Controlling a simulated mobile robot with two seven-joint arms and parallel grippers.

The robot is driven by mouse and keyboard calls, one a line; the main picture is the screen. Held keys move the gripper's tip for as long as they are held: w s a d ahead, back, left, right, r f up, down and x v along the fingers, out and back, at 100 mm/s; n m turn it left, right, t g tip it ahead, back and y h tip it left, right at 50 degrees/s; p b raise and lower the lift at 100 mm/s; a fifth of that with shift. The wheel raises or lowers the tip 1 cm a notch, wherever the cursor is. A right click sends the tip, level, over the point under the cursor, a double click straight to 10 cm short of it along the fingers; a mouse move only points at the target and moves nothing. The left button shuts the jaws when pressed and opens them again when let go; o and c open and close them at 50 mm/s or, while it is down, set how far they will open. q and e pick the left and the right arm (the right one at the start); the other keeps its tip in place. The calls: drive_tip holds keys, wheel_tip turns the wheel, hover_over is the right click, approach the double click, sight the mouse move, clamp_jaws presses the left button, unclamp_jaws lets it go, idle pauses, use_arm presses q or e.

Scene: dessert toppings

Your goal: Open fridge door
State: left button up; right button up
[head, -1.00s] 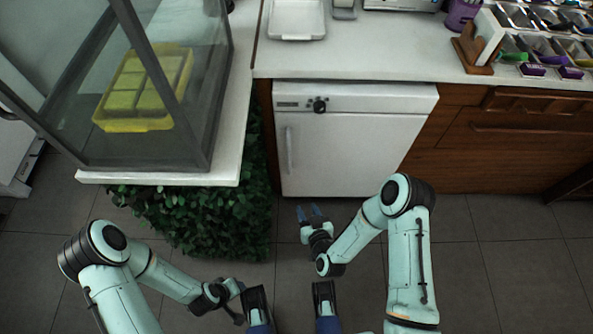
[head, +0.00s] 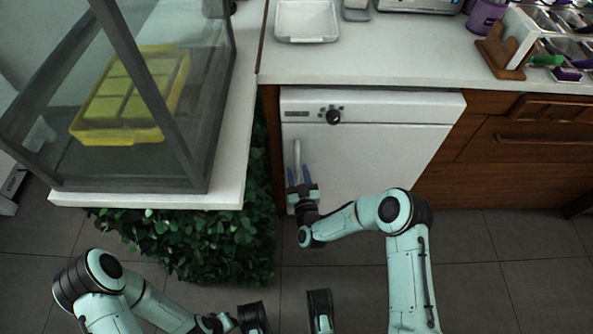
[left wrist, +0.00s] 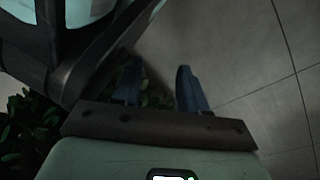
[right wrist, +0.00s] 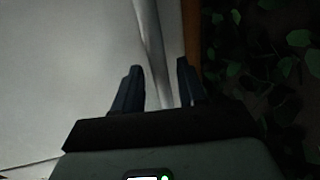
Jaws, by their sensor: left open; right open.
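The white fridge door (head: 380,150) is closed under the counter, with a round dark knob (head: 333,117) on the panel above it. Its upright handle (head: 297,156) is at the door's left side. My right gripper (head: 299,173) is open at the lower part of the handle, one finger on each side in the picture. In the right wrist view the handle (right wrist: 147,30) runs down between the open fingers (right wrist: 160,70); contact cannot be told. My left gripper (left wrist: 158,75) is open and empty above the floor in the left wrist view.
A glass case (head: 193,165) with a yellow tray (head: 118,136) inside stands on the white counter at left. Green foliage (head: 230,240) lies below it, left of the fridge. A white tray (head: 306,38) sits on the counter above. Floor before the fridge is open.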

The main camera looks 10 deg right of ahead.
drive_tip(key=shift+w, duration=0.9)
drive_tip(key=shift+s, duration=0.1)
clamp_jaws()
